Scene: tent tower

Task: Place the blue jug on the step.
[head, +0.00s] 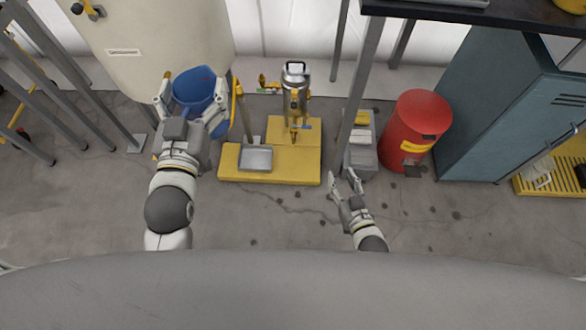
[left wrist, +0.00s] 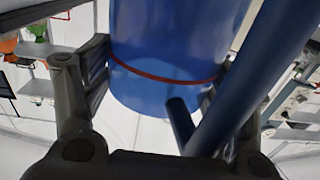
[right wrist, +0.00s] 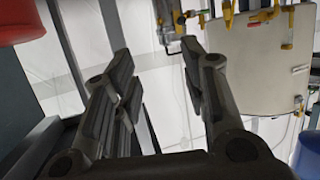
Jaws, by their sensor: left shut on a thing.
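The blue jug (head: 199,86) is held up by my left gripper (head: 197,92), in front of the large cream tank. In the left wrist view the jug (left wrist: 175,45) fills the space between the fingers, with a red band and a blue handle showing. The yellow step (head: 270,174) is on the floor to the right of the jug. A grey metal tray and a silver canister with yellow fittings are on or at it. My right gripper (head: 344,180) is open and empty, right of the step's front corner.
The cream tank (head: 150,50) stands behind the jug. A grey box (head: 362,155), a red drum (head: 415,130) and a blue-grey cabinet (head: 490,110) stand to the right. A metal post (head: 357,95) rises beside the step. The floor in front of the step is clear.

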